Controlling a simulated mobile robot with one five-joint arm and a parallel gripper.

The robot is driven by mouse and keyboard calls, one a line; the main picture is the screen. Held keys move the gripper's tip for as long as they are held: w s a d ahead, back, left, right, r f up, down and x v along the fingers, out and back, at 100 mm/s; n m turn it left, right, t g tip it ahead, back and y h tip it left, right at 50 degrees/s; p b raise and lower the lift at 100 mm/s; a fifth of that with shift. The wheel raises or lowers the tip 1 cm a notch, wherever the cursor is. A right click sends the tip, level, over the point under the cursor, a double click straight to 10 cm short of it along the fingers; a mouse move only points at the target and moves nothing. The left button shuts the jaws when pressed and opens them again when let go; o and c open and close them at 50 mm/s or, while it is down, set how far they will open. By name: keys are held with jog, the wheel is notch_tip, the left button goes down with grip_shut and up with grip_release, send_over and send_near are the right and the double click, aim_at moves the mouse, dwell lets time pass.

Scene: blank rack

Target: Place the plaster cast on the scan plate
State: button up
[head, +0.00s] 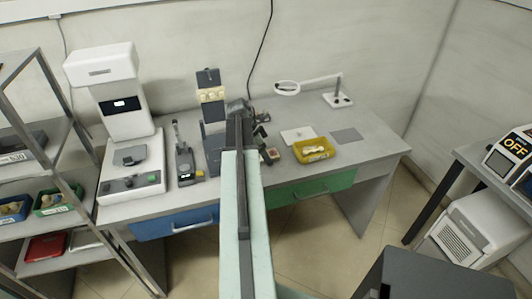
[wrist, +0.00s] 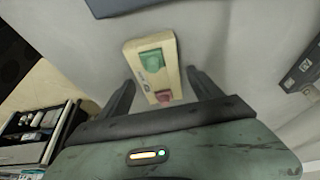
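My gripper, dark at the end of my arm, is partly hidden behind the arm in the head view. In the wrist view my gripper (wrist: 162,88) has its two fingers spread apart, with nothing held between them. A cream switch box (wrist: 153,72) with a green and a red button lies ahead, between the finger lines. Small cream pieces (head: 314,149), possibly plaster casts, lie in a yellow tray (head: 325,157) right of my arm. A dark plate (head: 129,156), possibly the scan plate, sits on the white scanner-like machine (head: 130,178) at left.
A dark stand with cream pieces (head: 211,95) rises behind my arm. A tool on a dark base (head: 186,163) stands left of it. A magnifier lamp (head: 288,88), white plate (head: 293,136) and grey mat (head: 346,135) are at right. A shelf rack (head: 61,180) borders the left.

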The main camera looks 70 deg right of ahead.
jog(key=shift+r, duration=0.25)
jog(key=p+v, duration=1.1)
jog(key=shift+w+a+r, duration=0.15)
jog(key=shift+a+r, duration=0.05)
jog(key=shift+r, duration=0.15)
